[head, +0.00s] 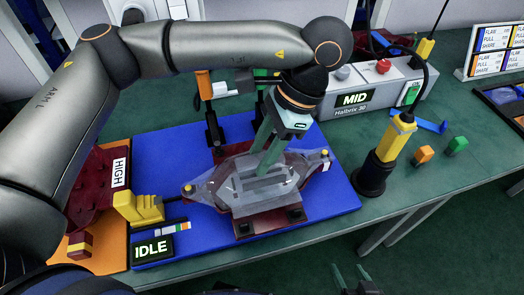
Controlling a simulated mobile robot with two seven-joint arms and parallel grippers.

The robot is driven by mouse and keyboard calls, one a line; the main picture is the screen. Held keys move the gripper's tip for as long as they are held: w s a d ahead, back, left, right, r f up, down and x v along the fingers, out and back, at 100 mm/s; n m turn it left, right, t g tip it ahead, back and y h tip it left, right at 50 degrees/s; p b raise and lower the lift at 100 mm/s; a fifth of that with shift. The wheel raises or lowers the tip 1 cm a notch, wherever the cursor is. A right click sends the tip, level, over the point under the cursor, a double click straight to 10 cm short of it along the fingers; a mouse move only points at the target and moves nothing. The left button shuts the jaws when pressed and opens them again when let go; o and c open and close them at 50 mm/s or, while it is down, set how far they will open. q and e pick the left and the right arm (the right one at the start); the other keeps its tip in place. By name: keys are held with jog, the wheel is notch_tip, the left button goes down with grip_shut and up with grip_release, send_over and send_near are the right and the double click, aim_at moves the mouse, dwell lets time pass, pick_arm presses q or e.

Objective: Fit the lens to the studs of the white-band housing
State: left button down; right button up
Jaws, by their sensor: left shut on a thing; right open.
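A clear grey lens (228,180) lies over a dark red housing (312,183) on the blue mat, and mostly covers it. The housing shows a white band (326,166) near its right end. Yellow-topped posts stand at the left end (188,189) and right end (324,153). My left gripper (264,163) is shut on the lens at its middle from above. Whether the lens touches the housing or sits on its studs cannot be told. My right gripper (354,280) is open and empty at the bottom edge, away from the housing.
A yellow-handled clamp (140,208) stands left of the housing, near the IDLE display (152,248). A yellow tool in a black holder (376,172) stands at the right. A control box (372,88) reading MID is behind. Orange (423,155) and green (457,145) blocks lie right.

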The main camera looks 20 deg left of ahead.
pick_arm(q)
jog(key=shift+f, duration=0.1)
dwell(0.5)
jog(key=shift+f, duration=0.15)
jog(key=c, duration=0.9)
grip_release()
jog(key=o, duration=0.5)
jog(key=shift+o, duration=0.2)
